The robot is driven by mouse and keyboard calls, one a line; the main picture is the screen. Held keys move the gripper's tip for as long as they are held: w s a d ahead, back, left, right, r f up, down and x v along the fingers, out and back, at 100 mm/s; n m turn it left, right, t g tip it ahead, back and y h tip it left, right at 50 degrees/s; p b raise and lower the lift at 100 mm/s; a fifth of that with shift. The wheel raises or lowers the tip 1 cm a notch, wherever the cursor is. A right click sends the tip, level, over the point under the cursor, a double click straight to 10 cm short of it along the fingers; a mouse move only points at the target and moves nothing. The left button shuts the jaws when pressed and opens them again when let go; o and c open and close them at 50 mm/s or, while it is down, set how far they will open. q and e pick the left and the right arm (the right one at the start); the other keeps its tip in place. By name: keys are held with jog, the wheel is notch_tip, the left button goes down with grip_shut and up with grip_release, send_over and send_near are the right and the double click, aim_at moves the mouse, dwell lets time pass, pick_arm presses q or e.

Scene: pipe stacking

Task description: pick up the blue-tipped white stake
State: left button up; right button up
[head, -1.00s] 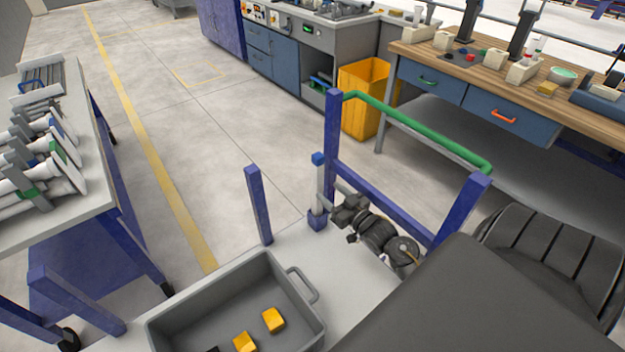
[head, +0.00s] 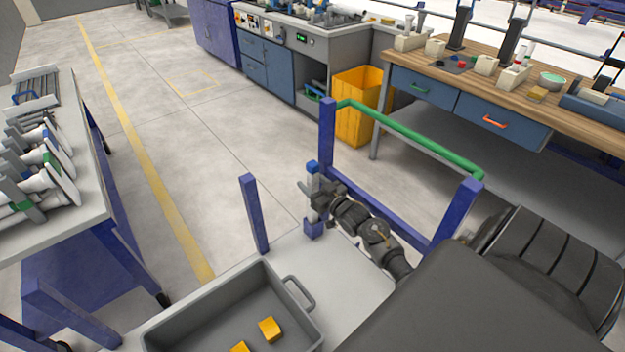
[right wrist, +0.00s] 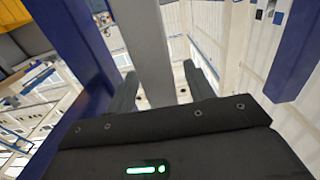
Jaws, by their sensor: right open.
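The blue-tipped white stake (head: 312,183) stands upright in a blue socket at the cart's edge, near the tall blue post. Its blue tip shows above my right gripper (head: 309,190), which is level with the stake's upper part. In the right wrist view the stake (right wrist: 147,45) runs up between the two open fingers of the right gripper (right wrist: 163,88). The fingers are apart, and I cannot tell if either touches it. Part of the stake is hidden by the gripper in the head view. My left gripper is not in view.
The cart has blue corner posts (head: 254,212) and a green handle rail (head: 410,138) close to my right arm. A grey bin (head: 298,291) with yellow blocks (head: 270,329) sits on the cart. A side table with several pipe parts (head: 50,165) stands at left.

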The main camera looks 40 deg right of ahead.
jog(key=shift+w, duration=0.75)
jog(key=shift+c, duration=0.4)
grip_shut()
